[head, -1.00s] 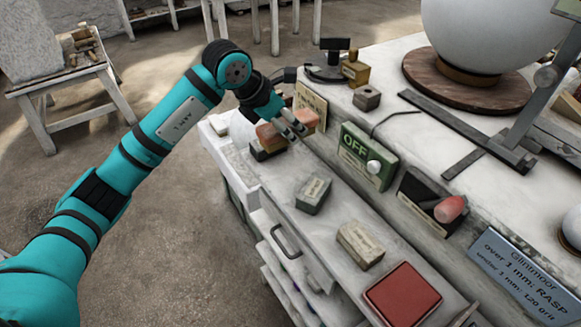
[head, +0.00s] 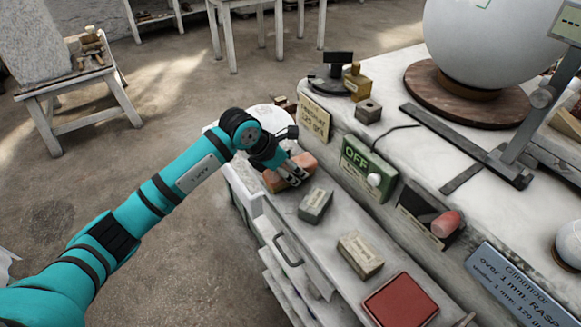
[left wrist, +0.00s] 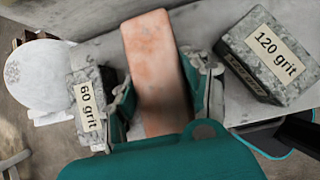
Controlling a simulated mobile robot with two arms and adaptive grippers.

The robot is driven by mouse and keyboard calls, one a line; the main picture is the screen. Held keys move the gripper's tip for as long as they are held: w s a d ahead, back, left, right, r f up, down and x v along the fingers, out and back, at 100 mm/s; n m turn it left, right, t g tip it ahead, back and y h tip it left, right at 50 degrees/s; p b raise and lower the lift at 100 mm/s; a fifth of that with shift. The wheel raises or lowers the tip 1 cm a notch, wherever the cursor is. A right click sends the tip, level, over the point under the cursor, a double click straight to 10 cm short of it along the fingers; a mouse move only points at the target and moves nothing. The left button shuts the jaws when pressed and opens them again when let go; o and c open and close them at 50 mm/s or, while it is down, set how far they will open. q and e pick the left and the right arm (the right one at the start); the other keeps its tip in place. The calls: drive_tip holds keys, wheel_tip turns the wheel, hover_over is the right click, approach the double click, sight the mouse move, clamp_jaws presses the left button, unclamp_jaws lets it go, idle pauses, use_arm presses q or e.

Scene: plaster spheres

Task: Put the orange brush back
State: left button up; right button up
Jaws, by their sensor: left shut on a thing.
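The orange brush (head: 277,182) shows as a worn, orange-pink block over the lower shelf of the bench in the head view. My left gripper (head: 295,173) is shut on it, with a finger on each long side. In the left wrist view the brush (left wrist: 155,70) lies lengthwise between the fingers (left wrist: 164,92). A 60 grit block (left wrist: 86,105) is close on its left and a 120 grit block (left wrist: 268,55) on its right. Its underside is hidden, and I cannot tell whether it touches the shelf. My right gripper is not in view.
A grey-green block (head: 315,205), a pale block (head: 360,254) and a red pad (head: 401,300) line the shelf towards me. A green OFF box (head: 369,167) and a dark holder with a pink-ended thing (head: 446,223) are along the ledge. A large white sphere (head: 495,30) stands above.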

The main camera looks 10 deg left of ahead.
use_arm(q)
drive_tip(key=shift+f, duration=0.15)
drive_tip(key=o, duration=1.3)
drive_tip(key=shift+c, duration=0.2)
drive_tip(key=shift+r, duration=0.3)
drive_tip(key=b+v, duration=0.2)
drive_tip(key=v, duration=0.9)
drive_tip(key=shift+s+a+r, duration=0.15)
drive_tip(key=shift+s+r, duration=0.05)
drive_tip(key=shift+r, duration=0.1)
